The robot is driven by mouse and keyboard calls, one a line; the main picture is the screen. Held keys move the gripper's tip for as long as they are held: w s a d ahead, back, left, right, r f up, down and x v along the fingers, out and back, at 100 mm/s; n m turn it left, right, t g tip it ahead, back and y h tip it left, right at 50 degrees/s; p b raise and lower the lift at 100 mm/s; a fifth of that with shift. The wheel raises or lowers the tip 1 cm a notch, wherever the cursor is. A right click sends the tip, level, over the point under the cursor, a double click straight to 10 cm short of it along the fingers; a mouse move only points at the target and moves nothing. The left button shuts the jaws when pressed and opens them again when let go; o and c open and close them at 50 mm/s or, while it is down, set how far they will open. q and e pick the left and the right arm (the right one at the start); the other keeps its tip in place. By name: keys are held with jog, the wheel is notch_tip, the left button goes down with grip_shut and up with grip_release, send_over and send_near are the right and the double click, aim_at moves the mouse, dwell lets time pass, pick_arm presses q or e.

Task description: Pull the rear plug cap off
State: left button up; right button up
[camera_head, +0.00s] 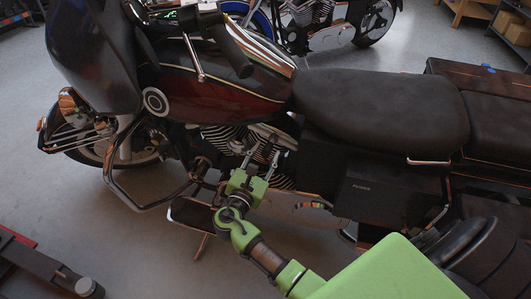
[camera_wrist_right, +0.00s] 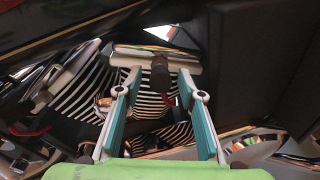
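The motorcycle has a dark red tank (camera_head: 215,95) and finned engine cylinders (camera_head: 222,136). My right gripper (camera_head: 261,157) reaches in at the engine, below the tank. In the right wrist view its two teal-and-white fingers (camera_wrist_right: 159,84) stand wide apart. A dark, rounded cap-like piece (camera_wrist_right: 160,73), apparently the rear plug cap, shows between the fingertips in front of the fins, with a visible gap on each side. I cannot tell how deep it lies between the fingers. In the head view I cannot make the cap out. My left gripper is in neither view.
The black seat (camera_head: 382,108) and a dark side cover (camera_head: 375,193) lie right of the engine. A bent guard bar (camera_head: 123,192) is at the front left. A second motorcycle (camera_head: 318,22) stands behind. A dark lift part (camera_head: 38,270) lies at lower left; the grey floor between is clear.

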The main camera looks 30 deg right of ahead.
jog(key=v, duration=1.2)
dwell(0.4)
